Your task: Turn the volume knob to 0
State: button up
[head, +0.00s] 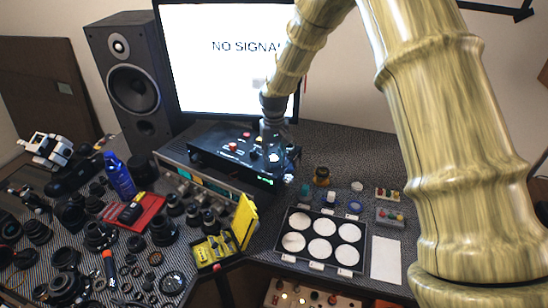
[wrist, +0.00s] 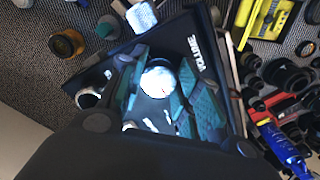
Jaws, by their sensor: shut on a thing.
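The black box (head: 215,143) with knobs on top stands in front of the monitor; its lit green readout is too small to read. My gripper (head: 273,152) reaches down onto its right end. In the wrist view, the teal fingers of my gripper (wrist: 160,90) are closed around a round silver-white knob (wrist: 158,76), one on each side. The word VOLUME (wrist: 203,55) is printed on the box beside it. The knob's pointer and scale cannot be made out.
A red knob (head: 233,147) is left of the gripper. A tray with white discs (head: 321,228) and small jars (head: 321,176) stand to the right. A yellow case (head: 243,220) and lens parts crowd the left.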

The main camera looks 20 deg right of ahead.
aim_at(274, 159)
jog(key=o, duration=1)
jog(key=shift+o, duration=0.2)
notch_tip(274, 159, up, 12)
